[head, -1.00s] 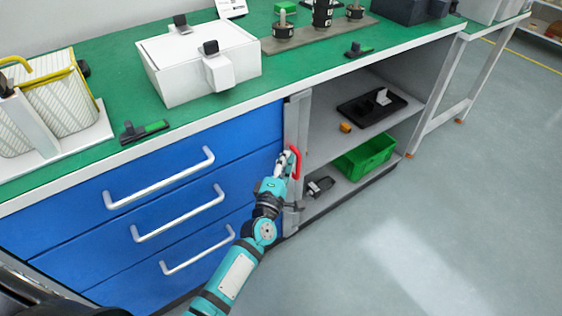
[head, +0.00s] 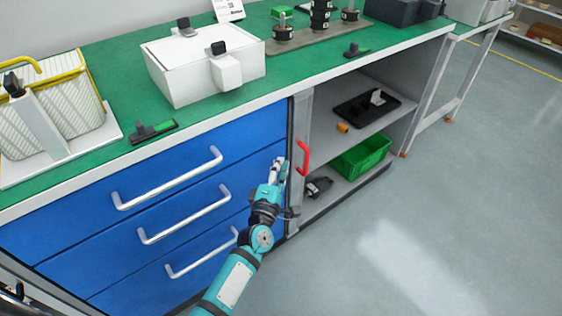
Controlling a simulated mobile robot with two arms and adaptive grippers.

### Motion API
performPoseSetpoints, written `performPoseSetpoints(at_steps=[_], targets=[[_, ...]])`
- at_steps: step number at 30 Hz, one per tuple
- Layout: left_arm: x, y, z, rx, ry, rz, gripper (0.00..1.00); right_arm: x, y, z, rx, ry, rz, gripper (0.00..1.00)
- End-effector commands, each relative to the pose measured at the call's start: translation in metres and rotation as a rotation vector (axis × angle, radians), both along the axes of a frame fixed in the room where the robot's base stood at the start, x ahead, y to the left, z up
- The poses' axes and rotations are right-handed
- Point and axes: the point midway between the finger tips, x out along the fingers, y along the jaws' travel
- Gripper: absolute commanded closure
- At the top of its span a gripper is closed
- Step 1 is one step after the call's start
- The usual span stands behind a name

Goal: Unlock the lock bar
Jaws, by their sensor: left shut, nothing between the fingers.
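The lock bar (head: 300,119) is a grey upright strip at the right edge of the blue drawers, beside the open shelf bay. A red handle (head: 303,158) sits on it. A dark gap shows between the bar and the drawer fronts; I cannot tell whether it is locked. My left gripper (head: 278,163) is shut and empty, just left of the red handle, in front of the drawer edge. It looks apart from the handle. The lower part of the bar is partly hidden by my left wrist. My right gripper is not in view.
Blue drawers with silver handles (head: 185,215) stand left of the bar. The open bay holds a black tray (head: 352,113) and a green crate (head: 347,163). A white box (head: 190,75) sits on the green bench top (head: 110,70). The floor (head: 450,200) at right is clear.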

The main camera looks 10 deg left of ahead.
Motion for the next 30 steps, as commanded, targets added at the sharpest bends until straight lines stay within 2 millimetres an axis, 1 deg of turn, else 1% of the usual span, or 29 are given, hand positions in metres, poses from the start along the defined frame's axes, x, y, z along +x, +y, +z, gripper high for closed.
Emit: performPoseSetpoints(at_steps=[2, 6, 12, 15, 20, 30], targets=[[-0.013, -0.001, 0.0, -0.001, 0.002, -0.002, 1.0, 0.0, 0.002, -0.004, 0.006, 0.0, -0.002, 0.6], [-0.036, 0.0, -0.003, 0.001, 0.002, -0.001, 1.0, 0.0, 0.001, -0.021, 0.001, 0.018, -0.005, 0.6], [-0.069, -0.001, -0.007, 0.002, 0.002, -0.001, 1.0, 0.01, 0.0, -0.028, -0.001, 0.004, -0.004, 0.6], [-0.079, -0.001, -0.008, 0.002, 0.001, -0.001, 1.0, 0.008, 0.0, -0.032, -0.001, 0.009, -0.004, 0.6], [-0.086, -0.001, -0.009, 0.0, -0.001, 0.0, 1.0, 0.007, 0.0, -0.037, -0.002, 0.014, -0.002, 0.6], [-0.086, -0.001, -0.009, 0.0, -0.001, 0.0, 1.0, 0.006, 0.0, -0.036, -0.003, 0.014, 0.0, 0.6]])
